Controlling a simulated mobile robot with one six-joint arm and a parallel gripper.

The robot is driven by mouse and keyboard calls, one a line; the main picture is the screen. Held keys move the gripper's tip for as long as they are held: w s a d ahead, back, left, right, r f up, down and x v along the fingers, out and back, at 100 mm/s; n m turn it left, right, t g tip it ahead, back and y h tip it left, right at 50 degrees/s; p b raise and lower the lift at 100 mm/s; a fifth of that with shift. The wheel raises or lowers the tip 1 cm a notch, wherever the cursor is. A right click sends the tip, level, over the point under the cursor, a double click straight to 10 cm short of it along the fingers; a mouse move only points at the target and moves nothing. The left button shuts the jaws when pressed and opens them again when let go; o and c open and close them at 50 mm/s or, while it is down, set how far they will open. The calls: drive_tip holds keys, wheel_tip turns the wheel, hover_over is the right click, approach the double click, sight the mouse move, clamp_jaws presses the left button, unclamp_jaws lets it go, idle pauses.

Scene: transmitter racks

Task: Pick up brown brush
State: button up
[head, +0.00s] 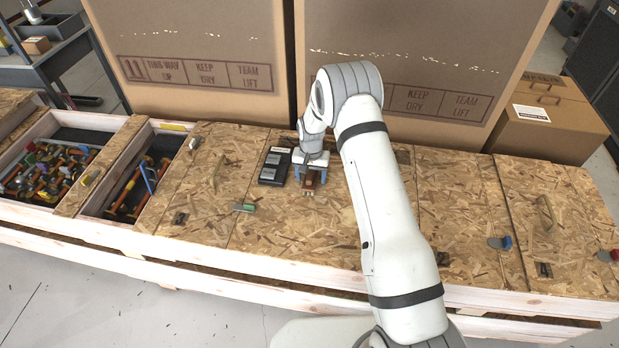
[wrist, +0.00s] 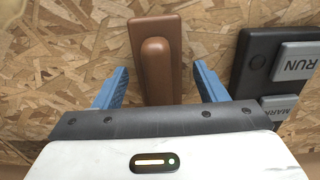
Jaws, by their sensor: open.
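The brown brush (wrist: 156,62) lies on the chipboard top, long and narrow with a raised rounded handle, in the wrist view. In the head view only a small part of the brush (head: 309,181) shows below my gripper. My gripper (wrist: 158,86) is open, with one blue finger on each side of the brush and a gap on both sides. It points down at the brush in the head view (head: 310,178). The near end of the brush is hidden behind the gripper body.
A black box with grey RUN and MARK buttons (wrist: 260,62) lies close beside the brush; it also shows in the head view (head: 274,166). A green-grey item (head: 244,208) lies on the chipboard lid. Bins with tools (head: 50,168) are at left. Large cardboard boxes (head: 190,50) stand behind.

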drive_tip(key=c, duration=1.1)
drive_tip(key=shift+r, duration=0.1)
